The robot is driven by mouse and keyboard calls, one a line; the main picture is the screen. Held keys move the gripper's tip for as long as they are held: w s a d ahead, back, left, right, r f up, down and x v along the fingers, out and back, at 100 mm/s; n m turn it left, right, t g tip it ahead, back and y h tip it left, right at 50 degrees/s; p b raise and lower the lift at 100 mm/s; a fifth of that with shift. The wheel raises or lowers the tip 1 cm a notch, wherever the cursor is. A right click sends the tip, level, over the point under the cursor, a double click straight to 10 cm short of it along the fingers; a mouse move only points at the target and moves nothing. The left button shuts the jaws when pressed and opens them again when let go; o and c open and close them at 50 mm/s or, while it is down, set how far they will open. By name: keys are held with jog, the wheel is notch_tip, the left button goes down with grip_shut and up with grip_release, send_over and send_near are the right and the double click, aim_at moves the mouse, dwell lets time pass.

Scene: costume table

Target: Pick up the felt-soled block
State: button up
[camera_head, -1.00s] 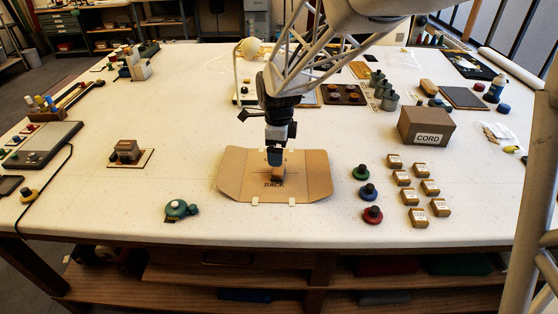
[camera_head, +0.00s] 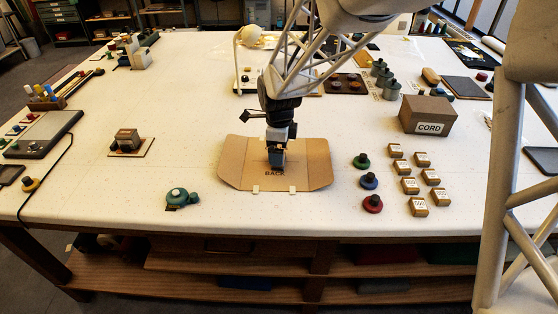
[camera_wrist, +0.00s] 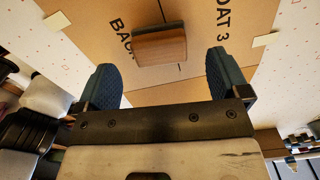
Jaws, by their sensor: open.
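A small wooden block (camera_wrist: 160,46) with a dark band along one edge is on the brown cardboard sheet (camera_wrist: 90,25) in the wrist view; its sole is not clearly seen. My gripper (camera_wrist: 162,64) is open, with one dark blue finger to each side of the block and a gap on both sides. In the head view my gripper (camera_head: 277,160) is low over the middle of the cardboard sheet (camera_head: 235,165), just above the word BACK, and hides most or all of the block.
Red, blue and green knobbed pieces (camera_head: 369,181) and several small labelled boxes (camera_head: 410,185) stand right of the cardboard. A CORD box (camera_head: 428,115) is behind them. A teal round item (camera_head: 178,196) and a block on a board (camera_head: 127,140) are left. Bare table lies between.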

jog(key=shift+f, duration=1.95)
jog(key=c, duration=1)
jog(key=shift+r, duration=0.15)
jog(key=shift+r, duration=1.4)
jog(key=shift+s+r, duration=0.2)
jog(key=shift+r, duration=0.1)
jog(key=s+d, duration=0.1)
jog(key=s, duration=0.4)
jog(key=s+d+r, duration=0.1)
jog(key=s+d, duration=0.1)
jog(key=s, duration=0.3)
jog(key=s+d, duration=0.1)
jog(key=s, duration=0.3)
jog(key=shift+s+d+r, duration=0.2)
jog(key=shift+s+d, duration=0.2)
